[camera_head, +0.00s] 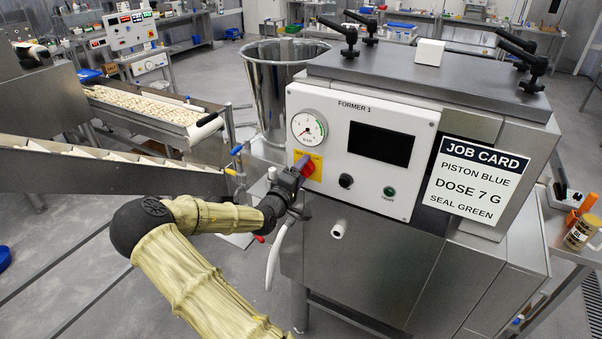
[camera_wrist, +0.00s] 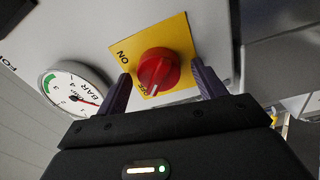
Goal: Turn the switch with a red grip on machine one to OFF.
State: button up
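The switch's red grip (camera_wrist: 158,70) is a round knob with a raised ridge, on a yellow plate (camera_wrist: 172,37) on the panel of FORMER 1. In the wrist view, ON is printed at the plate's left, and partly hidden lettering shows by the knob's lower left edge. The ridge's white mark is at the knob's lower end, near that lettering. My gripper (camera_wrist: 162,86) is open, with one finger on either side of the knob and visible gaps. In the head view, my gripper (camera_head: 298,172) is in front of the red grip (camera_head: 308,168) and partly hides the yellow plate (camera_head: 316,161).
A pressure gauge (camera_head: 308,128) is just above the switch; it also shows in the wrist view (camera_wrist: 75,90). A dark screen (camera_head: 380,144), a black knob (camera_head: 345,181) and a green button (camera_head: 389,192) are to the right. A steel hopper (camera_head: 262,90) stands behind. A conveyor (camera_head: 100,177) is left.

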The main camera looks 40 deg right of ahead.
jog(key=b+v, duration=0.5)
jog(key=v, duration=1.2)
jog(key=shift+a, duration=0.25)
jog(key=s+a+f+m+g+y, duration=0.1)
jog(key=s+a+f+g+y, duration=0.15)
jog(key=f+y, duration=0.4)
jog(key=s+a+f+m+g+y, duration=0.1)
jog(key=a+f+m+y, duration=0.1)
jog(key=a+f+y, duration=0.45)
jog(key=s+a+r+g+y, duration=0.1)
jog(key=s+a+r+y, duration=0.3)
jog(key=s+a+r, duration=0.3)
jog(key=s+a, duration=0.1)
jog(key=s, duration=0.2)
jog(key=shift+a+n, duration=0.3)
